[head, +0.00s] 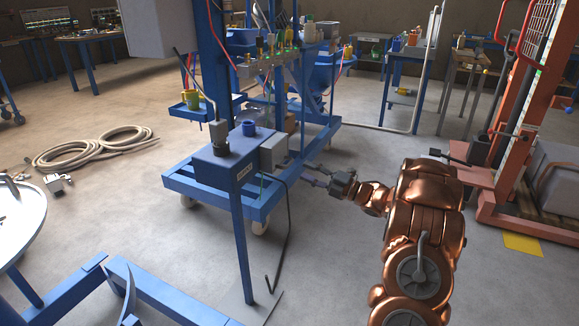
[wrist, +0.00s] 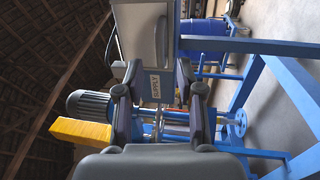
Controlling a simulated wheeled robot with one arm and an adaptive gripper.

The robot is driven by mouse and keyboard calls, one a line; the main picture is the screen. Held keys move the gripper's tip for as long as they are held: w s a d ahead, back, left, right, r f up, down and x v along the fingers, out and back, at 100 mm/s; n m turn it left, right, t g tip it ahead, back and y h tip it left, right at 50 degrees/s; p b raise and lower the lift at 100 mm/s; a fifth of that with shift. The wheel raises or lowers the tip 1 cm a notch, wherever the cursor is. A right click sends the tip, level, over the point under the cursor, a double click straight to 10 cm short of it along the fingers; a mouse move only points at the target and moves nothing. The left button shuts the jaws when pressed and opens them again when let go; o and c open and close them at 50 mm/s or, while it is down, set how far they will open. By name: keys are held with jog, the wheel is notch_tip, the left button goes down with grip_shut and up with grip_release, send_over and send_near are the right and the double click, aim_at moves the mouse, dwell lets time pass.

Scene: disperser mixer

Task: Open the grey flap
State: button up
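A grey box with a flat front, which looks like the grey flap (head: 273,152), is fixed to the right end of the blue cabinet (head: 222,163) in the head view. In the wrist view the grey flap (wrist: 143,32) fills the top centre, just beyond the fingertips. I cannot make out a gap at its edges, so it looks closed. My gripper (head: 304,174) is to the right of the box, pointing at it, apparently a little short of it. In the wrist view my gripper (wrist: 159,82) has its two fingers spread, with nothing held and a "SUPPLY" label showing between them.
The blue wheeled frame (head: 190,188) juts out below the cabinet. A dark cable (head: 288,225) hangs in front of it near a blue post (head: 242,245). An orange lift (head: 530,110) stands at right. A coiled hose (head: 95,148) lies left. Floor between is clear.

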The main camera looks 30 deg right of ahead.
aim_at(289, 164)
jog(key=shift+x, duration=3.55)
grip_shut()
